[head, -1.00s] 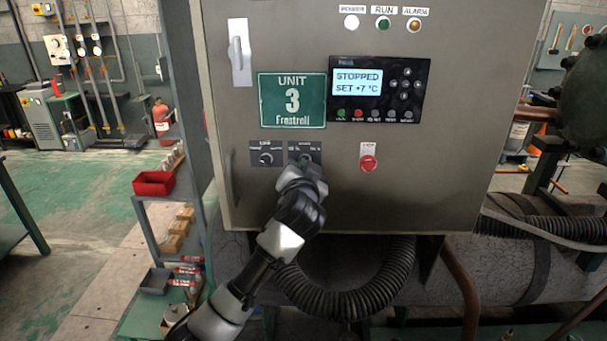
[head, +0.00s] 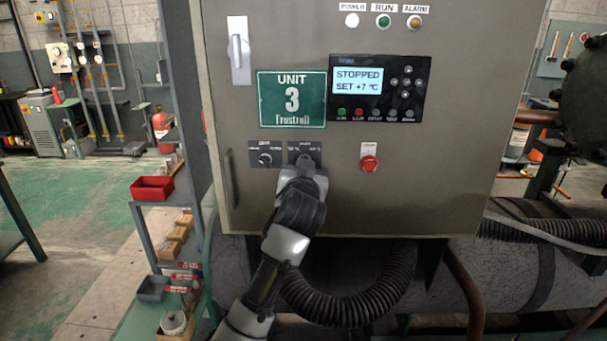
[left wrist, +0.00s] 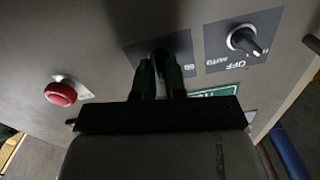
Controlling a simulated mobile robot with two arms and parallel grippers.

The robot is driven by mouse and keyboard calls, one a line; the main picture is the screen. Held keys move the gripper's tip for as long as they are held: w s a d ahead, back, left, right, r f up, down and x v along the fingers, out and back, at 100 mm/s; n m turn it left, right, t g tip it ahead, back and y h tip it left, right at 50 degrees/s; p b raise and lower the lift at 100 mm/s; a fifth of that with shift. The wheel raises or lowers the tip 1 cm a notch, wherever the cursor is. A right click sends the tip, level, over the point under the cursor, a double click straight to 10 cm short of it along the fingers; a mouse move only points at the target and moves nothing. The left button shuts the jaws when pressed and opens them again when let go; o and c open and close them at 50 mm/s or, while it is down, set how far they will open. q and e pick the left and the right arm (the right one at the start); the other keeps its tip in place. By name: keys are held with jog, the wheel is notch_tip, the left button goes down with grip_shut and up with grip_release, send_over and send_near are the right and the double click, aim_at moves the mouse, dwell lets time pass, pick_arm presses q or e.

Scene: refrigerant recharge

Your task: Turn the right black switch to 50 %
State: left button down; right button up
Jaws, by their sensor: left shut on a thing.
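The right black switch (left wrist: 160,54) sits on a dark label plate (head: 305,149) at the lower left of the grey cabinet door. My left gripper (head: 303,164) reaches up to it from below. In the left wrist view my left gripper (left wrist: 159,75) is shut on the switch, one dark finger on each side. The fingers hide most of the knob, so I cannot read its setting. The left switch (head: 265,158) is a separate knob beside it, labelled OFF and AUTO in the left wrist view (left wrist: 244,40). My right gripper is not in view.
A red emergency button (head: 369,164) is to the right of the switches. The control display (head: 358,80) reads STOPPED, SET +7 °C. A black corrugated hose (head: 350,305) hangs below the cabinet (head: 450,190). A red bin (head: 152,188) stands on the shelf at left.

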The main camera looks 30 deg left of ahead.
pick_arm(q)
jog(key=shift+n+b, duration=0.4)
jog(key=shift+n, duration=0.8)
jog(key=shift+n+b, duration=0.85)
jog(key=shift+n, duration=1.35)
jog(key=shift+d, duration=0.1)
